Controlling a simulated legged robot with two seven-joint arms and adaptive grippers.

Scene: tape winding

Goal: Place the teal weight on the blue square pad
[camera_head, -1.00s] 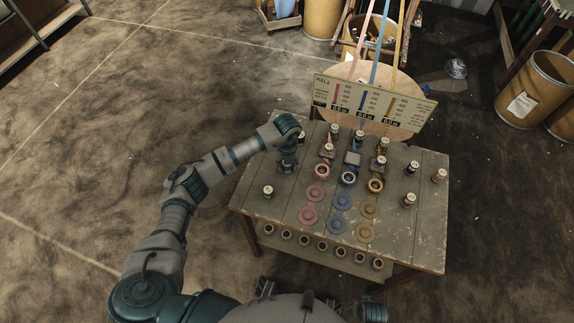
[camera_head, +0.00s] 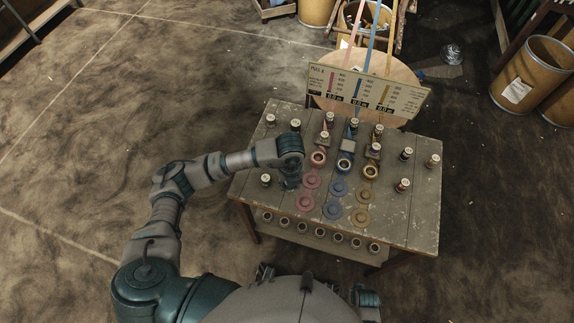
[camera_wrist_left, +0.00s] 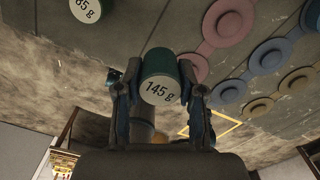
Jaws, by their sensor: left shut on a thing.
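My left gripper (camera_wrist_left: 160,88) is shut on a teal weight (camera_wrist_left: 158,67) labelled 145 g, with one finger on each side of it. In the head view the left gripper (camera_head: 290,178) is at the left part of the table, left of the pink discs; the weight is mostly hidden there. The blue square pad (camera_head: 347,146) is at the middle of the table, in the blue column, up and to the right of the gripper. It looks bare. My right gripper is not clearly in view.
Weights stand on the pink square pad (camera_head: 325,135) and the gold one (camera_head: 376,148). Coloured rings and discs (camera_head: 338,187) lie in front. Loose weights stand left, including one (camera_head: 266,180) beside the gripper, and right (camera_head: 407,154). A gauge board (camera_head: 368,90) stands behind.

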